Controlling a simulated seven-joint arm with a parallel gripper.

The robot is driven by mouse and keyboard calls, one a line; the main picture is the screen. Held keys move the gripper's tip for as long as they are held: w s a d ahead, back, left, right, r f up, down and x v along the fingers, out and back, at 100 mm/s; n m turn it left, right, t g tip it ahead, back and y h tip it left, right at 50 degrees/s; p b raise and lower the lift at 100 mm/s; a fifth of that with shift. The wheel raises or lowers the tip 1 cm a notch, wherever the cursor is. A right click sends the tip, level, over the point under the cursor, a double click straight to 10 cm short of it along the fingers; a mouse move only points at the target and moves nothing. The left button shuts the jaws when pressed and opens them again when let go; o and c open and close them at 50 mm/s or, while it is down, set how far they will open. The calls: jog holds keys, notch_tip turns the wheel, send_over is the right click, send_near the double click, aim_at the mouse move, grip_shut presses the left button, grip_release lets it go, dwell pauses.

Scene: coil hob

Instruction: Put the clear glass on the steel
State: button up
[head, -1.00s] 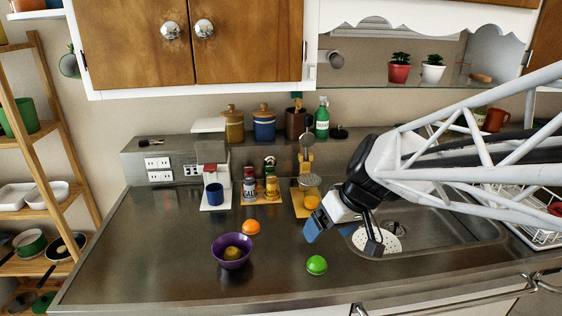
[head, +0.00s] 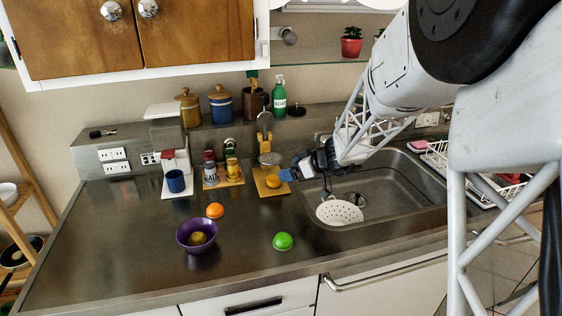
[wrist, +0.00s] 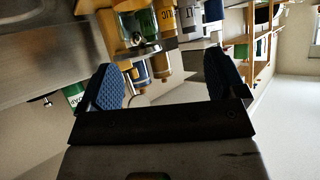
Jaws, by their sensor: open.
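My gripper (head: 296,172) is open beside the right edge of the yellow stand, by the sink. In the wrist view, my gripper (wrist: 166,82) has its blue fingers wide apart with nothing held between them. That view is upside down, with labelled jars (wrist: 165,18) beyond the fingers.
A purple bowl (head: 196,238), an orange (head: 215,210) and a green fruit (head: 283,241) sit on the counter. A blue mug (head: 175,181) and spice jars (head: 231,169) stand left of the yellow stand. The sink (head: 395,190) holds a white colander (head: 339,212).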

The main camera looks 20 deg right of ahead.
aim_at(274, 177)
jog(key=shift+w+d+f+t, duration=0.4)
jog(key=shift+w+d+f, duration=0.4)
jog(key=shift+w, duration=0.25)
jog(key=shift+w, duration=0.1)
jog(key=shift+x, duration=3.8)
jog(key=c, duration=1.1)
jog(key=shift+o, duration=0.2)
jog(key=shift+r, duration=0.1)
jog(key=shift+r, duration=0.1)
